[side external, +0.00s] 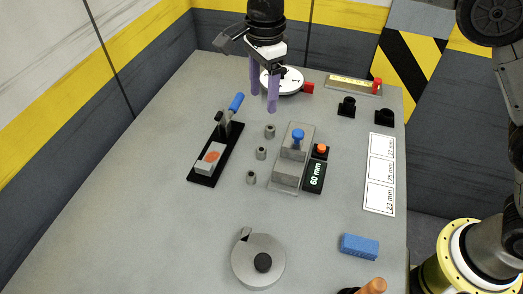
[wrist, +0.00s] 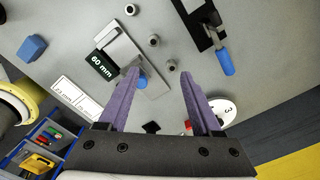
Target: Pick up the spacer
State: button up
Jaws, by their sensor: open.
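Three small grey ring-shaped spacers stand in a row on the table: the far spacer (side external: 270,131), the middle spacer (side external: 261,153) and the near spacer (side external: 251,177). The wrist view shows them too, at its top middle, with one spacer (wrist: 171,65) closest to the fingertips. My gripper (side external: 263,101) has two purple fingers, spread apart with nothing between them. It hangs above the table at the far side, beyond the row of spacers. In the wrist view my gripper (wrist: 158,73) shows open, with the spacers ahead of its tips.
A grey block gauge with a 60 mm display (side external: 314,177) stands right of the spacers. A toggle clamp (side external: 217,156) stands left. A white dial (side external: 283,81) lies behind my gripper. A labelled card (side external: 380,173), blue block (side external: 360,245) and round grey piece (side external: 258,260) lie around.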

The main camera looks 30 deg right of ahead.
notch_tip(320, 180, down, 2)
jog(key=a, duration=0.1)
send_over(261, 149)
jog(key=f, duration=0.7)
jog(key=shift+w+d+f, duration=0.15)
jog(key=shift+w, duration=0.15)
jog(key=shift+s+f, duration=0.2)
jog(key=shift+f, duration=1.15)
jog(key=shift+s+f, duration=0.15)
jog(key=shift+f, duration=1.2)
grip_shut()
